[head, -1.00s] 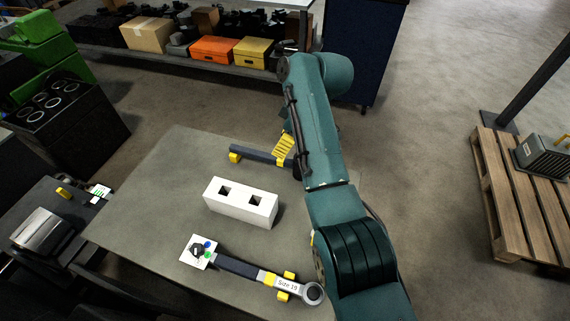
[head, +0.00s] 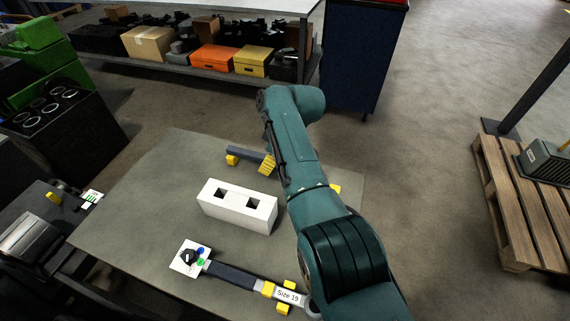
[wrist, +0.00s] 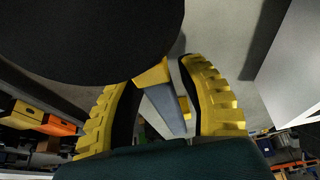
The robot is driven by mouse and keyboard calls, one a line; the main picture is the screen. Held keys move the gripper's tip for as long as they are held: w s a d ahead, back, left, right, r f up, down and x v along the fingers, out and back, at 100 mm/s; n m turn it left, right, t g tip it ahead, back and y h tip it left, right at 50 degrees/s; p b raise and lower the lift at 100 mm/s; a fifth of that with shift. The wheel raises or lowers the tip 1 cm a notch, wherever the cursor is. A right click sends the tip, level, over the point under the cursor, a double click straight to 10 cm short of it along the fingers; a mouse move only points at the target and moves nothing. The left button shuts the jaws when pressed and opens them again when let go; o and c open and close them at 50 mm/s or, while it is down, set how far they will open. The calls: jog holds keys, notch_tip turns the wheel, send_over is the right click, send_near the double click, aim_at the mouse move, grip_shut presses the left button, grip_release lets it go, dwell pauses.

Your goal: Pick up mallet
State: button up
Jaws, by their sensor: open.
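The mallet's dark bar-like handle (head: 243,152) lies near the far edge of the table, with a yellow block at its left end. My arm hides its right part. My gripper (head: 266,165) has yellow ribbed fingers and is right over the handle. In the wrist view, my gripper (wrist: 184,92) is open, with the grey handle (wrist: 163,106) and yellow pieces showing between its fingers. A large dark rounded shape fills the top left there; I cannot tell whether it is the mallet's head. No firm contact on the handle shows.
A white block (head: 237,207) with two square holes stands mid-table. A wrench tagged "Size 19" (head: 288,296) lies near the front on yellow supports, beside a white card (head: 190,257). A shelf (head: 190,68) with boxes stands behind. A wooden pallet (head: 520,205) is at right.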

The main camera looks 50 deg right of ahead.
grip_shut()
notch_tip(320, 180, up, 10)
jog(key=p, duration=0.3)
jog(key=shift+r+p, duration=0.1)
jog(key=shift+p, duration=0.2)
jog(key=c, duration=0.5)
grip_release()
jog(key=shift+c, duration=0.2)
grip_shut()
